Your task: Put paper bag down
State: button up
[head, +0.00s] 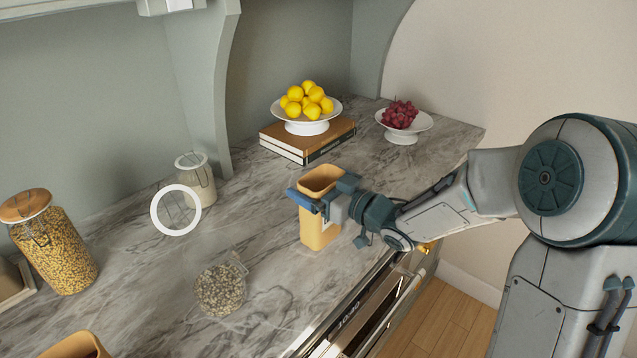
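The paper bag (316,232) is tan, open-topped and upright, near the counter's front edge in the head view. My gripper (325,195) is at its upper part, with a blue finger across the near left side and the other finger at the right rear. It appears shut on the bag. Whether the bag's base touches the marble counter (270,215) or hangs just above it, I cannot tell.
A white ring (154,210) appears by a glass jar (195,163). A seed jar (220,288), a tall grain jar (60,250) and another tan container (75,348) are leftward. Behind stand books (290,150) under a lemon bowl (306,126), and a grape bowl (402,136).

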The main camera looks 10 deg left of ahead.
jog(key=shift+r, duration=0.3)
jog(key=v, duration=1.2)
jog(key=w+d+f+m+t+h, duration=0.1)
jog(key=d+f+m+t+h, duration=0.1)
jog(key=d+m+h, duration=0.95)
jog(key=s+d+f+g+h, duration=0.1)
jog(key=s+g, duration=0.3)
jog(key=s, duration=0.5)
jog(key=s+d+f+g+h, duration=0.2)
jog(key=s+d+g+h, duration=0.1)
jog(key=s, duration=0.7)
jog(key=shift+d+g, duration=0.15)
jog(key=shift+g, duration=0.45)
jog(key=shift+s+m, duration=0.1)
jog(key=shift+m, duration=0.15)
